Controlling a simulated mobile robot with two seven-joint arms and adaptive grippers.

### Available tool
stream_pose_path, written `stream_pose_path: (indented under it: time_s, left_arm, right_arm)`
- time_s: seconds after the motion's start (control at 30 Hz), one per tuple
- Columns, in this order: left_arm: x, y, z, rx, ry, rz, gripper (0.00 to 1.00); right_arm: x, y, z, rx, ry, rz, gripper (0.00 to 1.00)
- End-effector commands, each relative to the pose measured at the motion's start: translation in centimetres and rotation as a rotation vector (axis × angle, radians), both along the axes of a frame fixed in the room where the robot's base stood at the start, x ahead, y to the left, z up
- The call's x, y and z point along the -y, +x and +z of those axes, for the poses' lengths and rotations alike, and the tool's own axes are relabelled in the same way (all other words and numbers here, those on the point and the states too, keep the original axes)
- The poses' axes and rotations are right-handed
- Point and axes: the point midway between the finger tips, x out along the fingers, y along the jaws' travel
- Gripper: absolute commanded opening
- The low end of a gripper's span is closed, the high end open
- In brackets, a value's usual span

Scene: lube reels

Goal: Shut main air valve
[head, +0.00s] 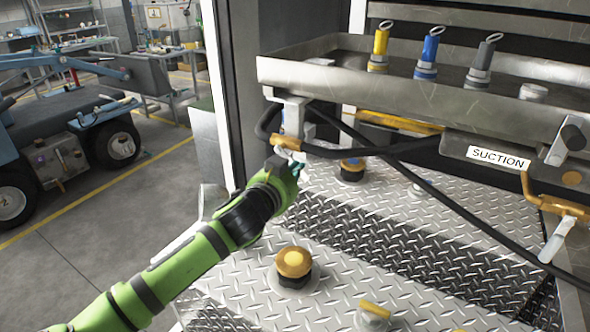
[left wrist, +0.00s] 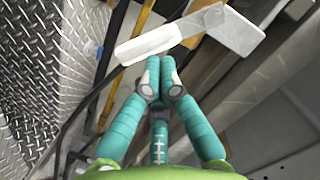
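A brass valve (head: 287,142) with a pale lever sits under the left end of the steel tray, beside a black hose. In the left wrist view a white, bent lever (left wrist: 150,44) crosses just beyond my fingertips; whether they touch it I cannot tell. My left gripper (head: 297,168) is at this valve in the head view, mostly hidden behind my green wrist. In the left wrist view its teal fingers (left wrist: 159,77) are together at the tips, with nothing visible between them. No label names this valve. My right gripper is not in view.
A steel tray (head: 380,89) holding yellow, blue and grey nozzles overhangs the valve. Black hoses (head: 405,172) cross below it. Another brass valve (head: 556,208) with a white lever hangs near the SUCTION label (head: 498,158). A brass cap (head: 294,262) stands on the tread-plate deck (head: 350,285).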

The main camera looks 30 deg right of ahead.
Motion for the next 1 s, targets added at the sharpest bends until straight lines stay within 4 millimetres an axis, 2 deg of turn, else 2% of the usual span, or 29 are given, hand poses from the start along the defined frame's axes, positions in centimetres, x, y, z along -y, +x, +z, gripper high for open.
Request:
stream_pose_path:
  time_s: [0.47, 1.0]
  left_arm:
    - [-0.1, 0.2, -1.0, 0.104, 0.063, 0.001, 0.0]
    - [-1.0, 1.7, -3.6, 0.502, 0.298, 0.002, 0.0]
  right_arm:
    - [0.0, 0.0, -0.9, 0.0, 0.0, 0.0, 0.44]
    - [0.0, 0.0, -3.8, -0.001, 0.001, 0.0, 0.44]
